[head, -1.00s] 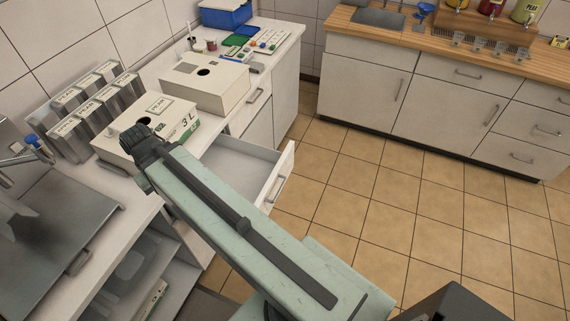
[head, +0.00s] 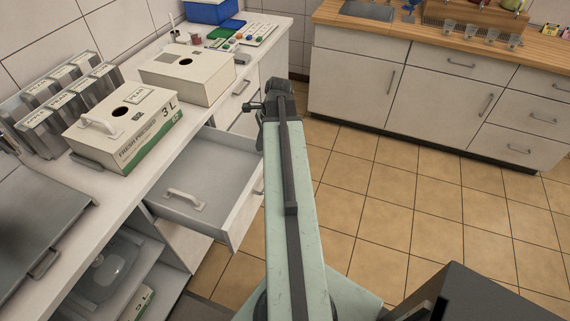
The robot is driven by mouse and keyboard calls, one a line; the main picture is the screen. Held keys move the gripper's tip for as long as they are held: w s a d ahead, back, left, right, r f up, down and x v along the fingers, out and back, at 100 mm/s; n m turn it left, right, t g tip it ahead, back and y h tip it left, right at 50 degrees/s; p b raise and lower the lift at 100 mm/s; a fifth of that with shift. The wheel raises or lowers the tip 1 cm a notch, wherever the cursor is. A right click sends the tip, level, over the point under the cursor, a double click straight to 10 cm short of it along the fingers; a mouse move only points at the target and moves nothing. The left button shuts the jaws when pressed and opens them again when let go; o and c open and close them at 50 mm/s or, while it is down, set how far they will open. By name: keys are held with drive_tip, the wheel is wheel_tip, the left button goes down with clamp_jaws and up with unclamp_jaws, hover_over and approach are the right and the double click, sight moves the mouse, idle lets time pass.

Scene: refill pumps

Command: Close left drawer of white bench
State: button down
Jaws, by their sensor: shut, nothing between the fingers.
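The white bench (head: 200,139) runs along the left wall. Its left drawer (head: 205,170) is pulled out, with the grey inside showing and a white handle-shaped piece (head: 185,199) lying in it. The drawer's front panel (head: 243,216) faces right, towards the floor, and is partly hidden behind my arm. My gripper (head: 251,106) is a small dark shape at the far end of the green arm, above and beyond the drawer's far right corner. It looks shut and empty, apart from the drawer front.
A 3 L box (head: 125,128), a second box (head: 187,72), clear containers (head: 45,115) and a blue bin (head: 208,10) stand on the bench. Open shelves (head: 115,275) lie below left. Tiled floor (head: 400,195) is free to the right, before a wooden counter (head: 420,28).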

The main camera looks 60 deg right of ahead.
drive_tip(key=s+d+f+m+t+b, duration=0.1)
drive_tip(key=s+d+f+m+b, duration=0.15)
drive_tip(key=s+d+m, duration=0.7)
drive_tip(key=w+f+n+b, duration=0.1)
drive_tip(key=w+f+b, duration=0.5)
drive_tip(key=f+b, duration=0.2)
drive_tip(key=shift+f+h+b, duration=0.4)
drive_tip(key=shift+f, duration=0.2)
